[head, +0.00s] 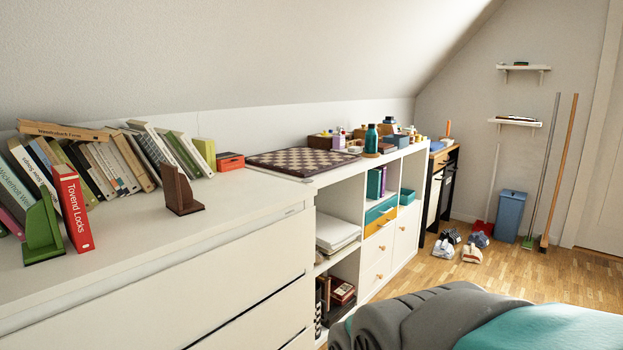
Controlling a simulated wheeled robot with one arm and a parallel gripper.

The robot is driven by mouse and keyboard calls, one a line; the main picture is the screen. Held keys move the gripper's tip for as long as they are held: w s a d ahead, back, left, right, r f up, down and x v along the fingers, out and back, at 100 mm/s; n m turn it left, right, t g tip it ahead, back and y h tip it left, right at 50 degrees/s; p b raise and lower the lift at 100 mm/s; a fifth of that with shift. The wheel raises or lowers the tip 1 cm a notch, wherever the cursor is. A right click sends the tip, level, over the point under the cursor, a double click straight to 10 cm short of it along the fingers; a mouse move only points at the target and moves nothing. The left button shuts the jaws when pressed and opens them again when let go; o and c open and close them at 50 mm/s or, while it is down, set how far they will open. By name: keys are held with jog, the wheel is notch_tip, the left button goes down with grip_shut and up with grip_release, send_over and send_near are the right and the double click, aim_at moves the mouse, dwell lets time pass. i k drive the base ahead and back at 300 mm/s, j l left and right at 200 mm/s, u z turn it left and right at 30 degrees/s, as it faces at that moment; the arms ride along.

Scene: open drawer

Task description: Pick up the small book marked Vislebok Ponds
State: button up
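A small tan book (62,131) lies flat across the tops of the leaning books, at the left end of the white dresser. Its spine faces me with small dark lettering that I cannot read for certain; the last word looks like "Ponds". Several upright and leaning books stand under and beside it. A red book marked "Tovend Locks" (73,208) leans in front of the row. My gripper is not in view.
A green bookend (42,232) and a brown bookend (178,191) stand on the white dresser (150,240). A chessboard (303,162) lies further right. A grey and teal soft-looking form (440,318) fills the lower right. Wooden floor shows beyond.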

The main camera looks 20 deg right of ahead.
aim_at(374, 177)
jog(key=i+l+z, duration=0.15)
jog(key=i+l, duration=0.85)
jog(key=l, duration=0.15)
